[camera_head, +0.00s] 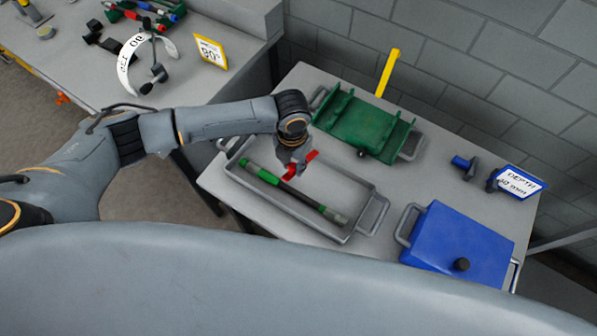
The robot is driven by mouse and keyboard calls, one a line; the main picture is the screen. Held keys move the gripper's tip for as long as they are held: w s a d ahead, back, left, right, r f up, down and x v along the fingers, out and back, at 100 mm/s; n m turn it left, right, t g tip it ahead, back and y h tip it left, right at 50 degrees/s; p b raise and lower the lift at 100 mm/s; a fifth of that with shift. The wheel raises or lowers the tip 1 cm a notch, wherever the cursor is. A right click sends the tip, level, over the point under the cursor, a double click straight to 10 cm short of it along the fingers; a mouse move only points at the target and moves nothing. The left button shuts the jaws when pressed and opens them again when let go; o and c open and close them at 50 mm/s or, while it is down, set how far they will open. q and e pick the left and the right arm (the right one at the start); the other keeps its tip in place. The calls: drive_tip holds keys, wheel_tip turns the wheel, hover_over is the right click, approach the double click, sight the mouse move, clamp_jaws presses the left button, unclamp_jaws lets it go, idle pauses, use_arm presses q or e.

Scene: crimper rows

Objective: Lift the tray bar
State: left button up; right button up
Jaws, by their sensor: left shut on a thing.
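A shallow grey metal tray (345,236) with a loop handle at each end sits on the front of the grey table. A green and black bar (292,192) with a grey end lies lengthwise inside it. My left gripper (297,165) is over the tray's far side, by the bar's upper left part. It is shut on a small red piece (306,160), whose full shape is partly hidden by the fingers. Whether the red piece touches the tray or the bar cannot be told. My right gripper is not in view.
A blue box (458,245) with side handles and a sign (519,183) are at right. A side bench (190,92) at left holds tools. A block wall closes the back.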

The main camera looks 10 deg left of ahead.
use_arm(q)
drive_tip(key=shift+w+d+r, duration=0.2)
drive_tip(key=shift+w+r, duration=0.2)
drive_tip(key=shift+w, duration=0.1)
drive_tip(key=shift+w+d+r, duration=0.15)
drive_tip(key=shift+w+r, duration=0.25)
drive_tip(key=shift+w, duration=0.05)
drive_tip(key=w+d+r, duration=0.2)
drive_tip(key=w+r, duration=0.1)
drive_tip(key=w, duration=0.3)
drive_tip(key=shift+r, duration=0.4)
drive_tip(key=shift+b, duration=0.3)
